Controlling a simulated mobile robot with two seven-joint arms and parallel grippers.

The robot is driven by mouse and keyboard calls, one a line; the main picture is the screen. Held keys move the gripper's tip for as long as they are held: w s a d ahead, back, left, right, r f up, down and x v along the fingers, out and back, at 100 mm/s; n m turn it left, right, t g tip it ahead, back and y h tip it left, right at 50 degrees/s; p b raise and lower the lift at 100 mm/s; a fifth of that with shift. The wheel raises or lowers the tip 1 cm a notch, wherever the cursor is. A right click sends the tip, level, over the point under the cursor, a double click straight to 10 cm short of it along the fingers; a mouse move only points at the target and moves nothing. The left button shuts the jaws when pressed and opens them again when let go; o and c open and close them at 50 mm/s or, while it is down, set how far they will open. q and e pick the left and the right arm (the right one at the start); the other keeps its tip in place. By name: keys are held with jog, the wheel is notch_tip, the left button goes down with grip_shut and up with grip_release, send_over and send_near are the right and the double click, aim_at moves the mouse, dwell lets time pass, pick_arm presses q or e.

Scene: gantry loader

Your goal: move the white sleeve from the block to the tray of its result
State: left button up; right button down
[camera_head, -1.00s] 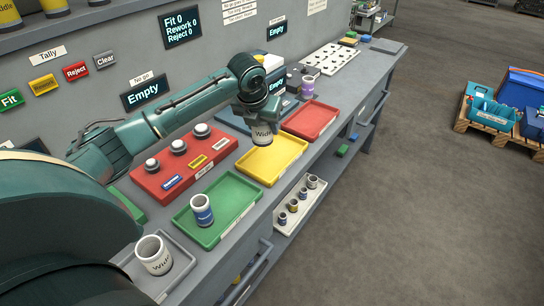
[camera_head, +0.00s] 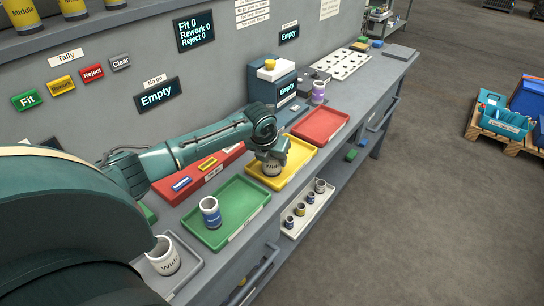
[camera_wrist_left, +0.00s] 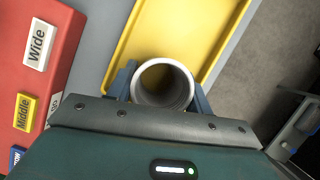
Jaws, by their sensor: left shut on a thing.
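My left gripper (camera_head: 271,157) is shut on a white sleeve (camera_head: 272,170) with dark lettering. The sleeve is upright and within the outline of the yellow tray (camera_head: 307,152); I cannot tell whether it touches the tray floor. In the left wrist view the sleeve (camera_wrist_left: 163,85) shows its open top between the fingers, with the yellow tray (camera_wrist_left: 215,25) behind it. The red block (camera_head: 225,157) is left of the yellow tray, partly hidden by my left arm. My right gripper is out of view.
The green tray (camera_head: 240,203) holds a blue-and-white sleeve (camera_head: 210,212). The red tray (camera_head: 320,125) is empty. Another white sleeve (camera_head: 163,257) stands in a grey tray at lower left. A white rack (camera_head: 308,212) with several small pieces sits below the bench edge.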

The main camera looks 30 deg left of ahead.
pick_arm(q)
jog(key=o, duration=1.3)
jog(key=v, duration=1.2)
jog(key=shift+w+r, duration=0.1)
jog(key=shift+r, duration=0.05)
